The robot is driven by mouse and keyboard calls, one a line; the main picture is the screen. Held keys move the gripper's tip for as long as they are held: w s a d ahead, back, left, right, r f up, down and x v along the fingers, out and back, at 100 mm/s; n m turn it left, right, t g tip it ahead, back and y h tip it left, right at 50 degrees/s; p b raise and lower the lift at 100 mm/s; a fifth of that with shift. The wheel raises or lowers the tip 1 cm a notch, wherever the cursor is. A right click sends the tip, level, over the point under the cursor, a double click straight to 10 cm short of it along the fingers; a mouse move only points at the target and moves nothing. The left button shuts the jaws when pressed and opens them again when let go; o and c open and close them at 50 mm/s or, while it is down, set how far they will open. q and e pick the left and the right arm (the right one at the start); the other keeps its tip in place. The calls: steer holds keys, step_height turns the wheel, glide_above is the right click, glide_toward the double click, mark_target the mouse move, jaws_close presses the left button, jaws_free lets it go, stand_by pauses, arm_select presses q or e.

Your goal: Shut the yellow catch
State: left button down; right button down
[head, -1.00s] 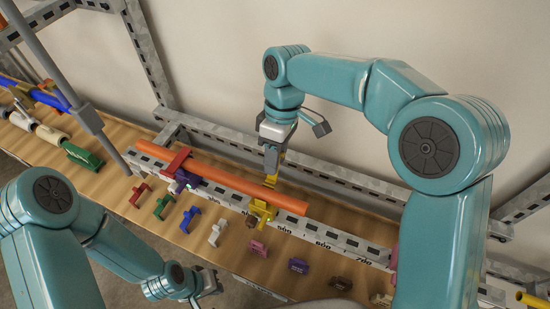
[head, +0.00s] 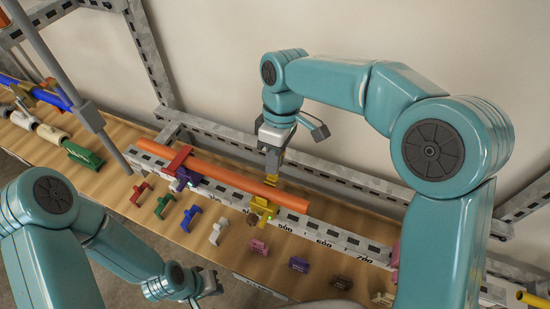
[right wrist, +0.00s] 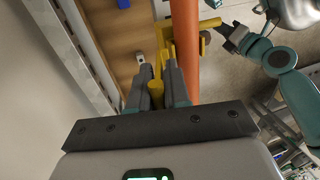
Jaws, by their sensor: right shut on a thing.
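The yellow catch (head: 262,206) sits on the slotted rail at the orange pipe (head: 230,180), near the 500 mark. A yellow part of it rises behind the pipe to my right gripper (head: 272,174). In the right wrist view the right gripper (right wrist: 157,88) is shut on this yellow part (right wrist: 156,92), with the orange pipe (right wrist: 185,50) just right of the fingers. The catch's front part is partly hidden by the pipe in that view. My left gripper (head: 208,284) is low in the head view, away from the catch; its jaws are too small to read.
A red clamp (head: 179,158) with a purple base holds the pipe further left. Several small coloured clips, such as a white one (head: 218,231), lie along the wooden bench in front of the rail. A metal frame and wall stand behind.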

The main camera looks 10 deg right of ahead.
steer(key=shift+s+a+r+t+h+b, duration=0.1)
steer(key=shift+s+a+t+h+b, duration=0.3)
steer(key=shift+t+b, duration=0.5)
steer(key=shift+s+a+t+h+b, duration=0.15)
steer(key=shift+s+t+h+b, duration=0.3)
steer(key=shift+b, duration=0.75)
steer(key=t+h+b, duration=0.1)
steer(key=s+t+h+b, duration=0.1)
steer(key=t+b, duration=0.1)
steer(key=shift+a+r, duration=0.2)
steer(key=shift+a, duration=0.2)
steer(key=c, duration=1.2)
jaws_free()
steer(key=p+v, duration=0.1)
steer(key=v, duration=1.5)
steer(key=shift+r+p, duration=0.2)
steer(key=shift+p, duration=0.1)
steer(key=shift+c, duration=0.4)
